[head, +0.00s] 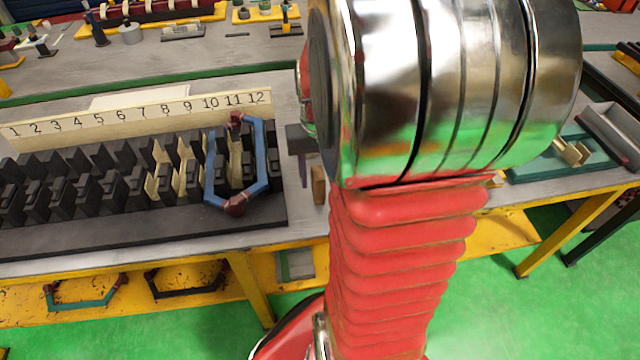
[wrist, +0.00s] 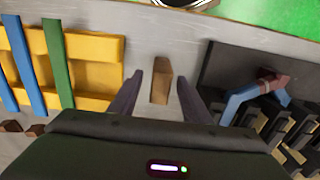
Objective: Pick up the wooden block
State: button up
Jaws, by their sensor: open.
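The wooden block (head: 318,186) is small and brown. It stands on the grey bench just right of the black slotted stator base, partly hidden by my arm in the head view. My gripper also shows in the head view (head: 303,172), pointing down beside the block. It is open and not closed on anything. Whether a finger touches the block I cannot tell.
The stator base (head: 140,235) carries dark slotted blocks and a numbered strip (head: 140,112). A blue hexagonal coil (head: 262,165) with dark red ends sits at its right end, near my gripper. The wrist view shows a yellow rack (wrist: 95,75) with blue and green bars at left.

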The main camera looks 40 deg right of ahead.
jog(key=shift+c, duration=0.2)
grip_shut()
dwell(0.5)
